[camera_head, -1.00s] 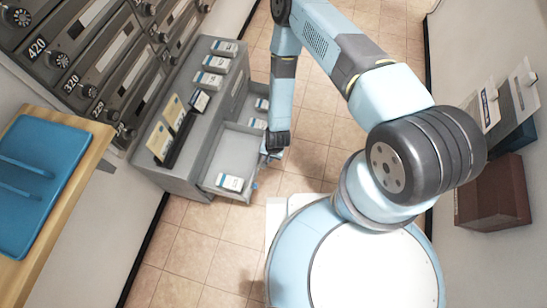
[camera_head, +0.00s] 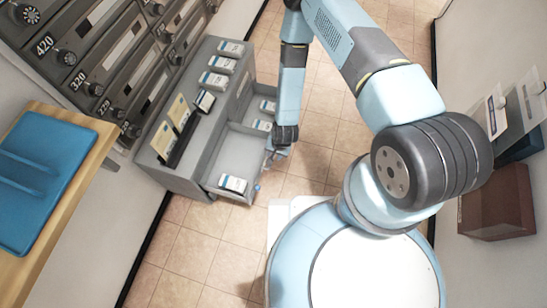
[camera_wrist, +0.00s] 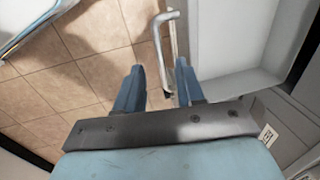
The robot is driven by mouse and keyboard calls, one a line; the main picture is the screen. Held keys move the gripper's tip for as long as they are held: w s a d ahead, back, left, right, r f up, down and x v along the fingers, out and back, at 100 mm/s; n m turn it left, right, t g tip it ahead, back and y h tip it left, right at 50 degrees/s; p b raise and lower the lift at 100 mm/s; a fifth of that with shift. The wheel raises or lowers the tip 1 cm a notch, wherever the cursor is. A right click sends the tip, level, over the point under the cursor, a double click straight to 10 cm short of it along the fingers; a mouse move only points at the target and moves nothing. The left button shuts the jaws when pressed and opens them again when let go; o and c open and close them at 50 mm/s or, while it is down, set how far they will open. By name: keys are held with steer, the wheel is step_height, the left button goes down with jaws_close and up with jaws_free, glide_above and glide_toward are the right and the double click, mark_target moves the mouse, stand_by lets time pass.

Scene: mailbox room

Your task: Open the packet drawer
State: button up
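The packet drawer (camera_head: 240,150) is pulled out from the grey cabinet (camera_head: 196,150), with a white and blue packet (camera_head: 233,184) inside near its front end. A metal bar handle (camera_wrist: 166,45) stands on the drawer's outer face. My gripper (camera_wrist: 160,88) is open, one blue finger on each side of the handle's lower end. I cannot tell whether a finger touches it. In the head view, my gripper (camera_head: 274,156) is beside the drawer's outer side, its fingers small.
More packets (camera_head: 220,64) stand on the cabinet top, and others lie in a compartment (camera_head: 262,115) behind. Dark mailboxes (camera_head: 90,60) line the wall. A blue tray (camera_head: 40,170) rests on a wooden shelf at left. A brown box (camera_head: 497,200) is at right. Tiled floor (camera_head: 320,130) is clear.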

step_height(320, 180, up, 8)
steer(key=d, duration=0.1)
steer(key=shift+s+d, duration=0.3)
steer(key=shift+r, duration=0.15)
stand_by(0.3)
steer(key=w+d+r+n+t, duration=0.1)
steer(key=w+d+r, duration=0.1)
steer(key=w+r, duration=1.3)
steer(key=w+d+r+n+t, duration=0.1)
steer(key=d+r, duration=0.2)
steer(key=r, duration=1)
steer(key=w+d+r, duration=0.2)
steer(key=d+r, duration=0.2)
steer(key=r, duration=0.8)
steer(key=s+d+r+t+h, duration=0.1)
steer(key=s+d+r, duration=0.3)
steer(key=r, duration=0.6)
steer(key=s+d+r+t, duration=0.1)
steer(key=s+d+r, duration=0.3)
steer(key=r, duration=0.5)
steer(key=s+d+r, duration=0.3)
steer(key=s+r, duration=0.2)
steer(key=s, duration=0.2)
steer(key=s+d+r+t+h, duration=0.1)
steer(key=s+d+r, duration=0.2)
steer(key=s+r, duration=0.3)
steer(key=shift+s+r+n, duration=0.2)
steer(key=shift+s+n, duration=0.2)
steer(key=shift+s, duration=0.8)
